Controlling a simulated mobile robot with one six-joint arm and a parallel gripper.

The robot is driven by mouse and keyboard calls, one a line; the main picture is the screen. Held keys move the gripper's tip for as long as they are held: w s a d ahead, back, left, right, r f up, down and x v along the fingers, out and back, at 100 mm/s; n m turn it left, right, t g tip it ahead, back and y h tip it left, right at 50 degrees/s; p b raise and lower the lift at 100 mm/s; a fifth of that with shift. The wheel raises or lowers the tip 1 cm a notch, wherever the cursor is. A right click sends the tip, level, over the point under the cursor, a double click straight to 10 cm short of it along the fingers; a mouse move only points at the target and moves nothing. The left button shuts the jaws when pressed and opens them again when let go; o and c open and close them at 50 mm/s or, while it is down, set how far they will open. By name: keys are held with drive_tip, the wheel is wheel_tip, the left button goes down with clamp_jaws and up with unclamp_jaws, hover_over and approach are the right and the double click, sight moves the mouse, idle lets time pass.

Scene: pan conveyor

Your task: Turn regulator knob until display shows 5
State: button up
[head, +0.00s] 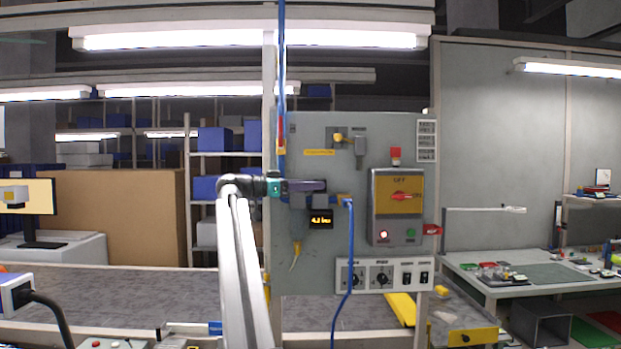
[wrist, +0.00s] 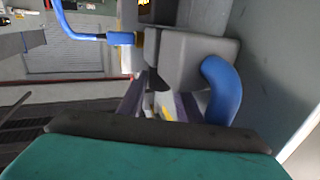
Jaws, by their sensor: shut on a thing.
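The grey regulator (head: 322,202) is mounted on the grey panel, and its body (wrist: 190,55) fills the upper middle of the wrist view. The display (head: 321,221) just below it is lit in yellow and reads about 4.2 bar; the small digits are hard to read exactly. My gripper (head: 306,187) comes in from the left at the regulator. In the wrist view its two purple-grey fingers (wrist: 159,104) straddle the dark knob (wrist: 157,82) and are shut on it. Most of the knob is hidden by the fingers in the head view.
A blue hose (head: 350,250) hangs from the regulator's right side. Another blue hose (wrist: 222,90) curves close beside the fingers in the wrist view. A switch box with a red handle (head: 400,196) is to the right. A strip with dials and switches (head: 382,276) is below.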

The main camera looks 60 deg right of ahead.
drive_tip(key=shift+d+r+m+g+y+p, duration=0.1)
drive_tip(key=shift+m+g+y+p, duration=0.5)
drive_tip(key=shift+p, duration=0.65)
drive_tip(key=shift+s+f+p, duration=0.1)
drive_tip(key=shift+f+p, duration=0.15)
drive_tip(key=shift+p, duration=0.1)
drive_tip(key=o, duration=1)
drive_tip(key=shift+s, duration=0.1)
drive_tip(key=shift+o, duration=0.2)
drive_tip(key=shift+r, duration=0.1)
drive_tip(key=shift+w+r, duration=0.15)
drive_tip(key=shift+w, duration=0.1)
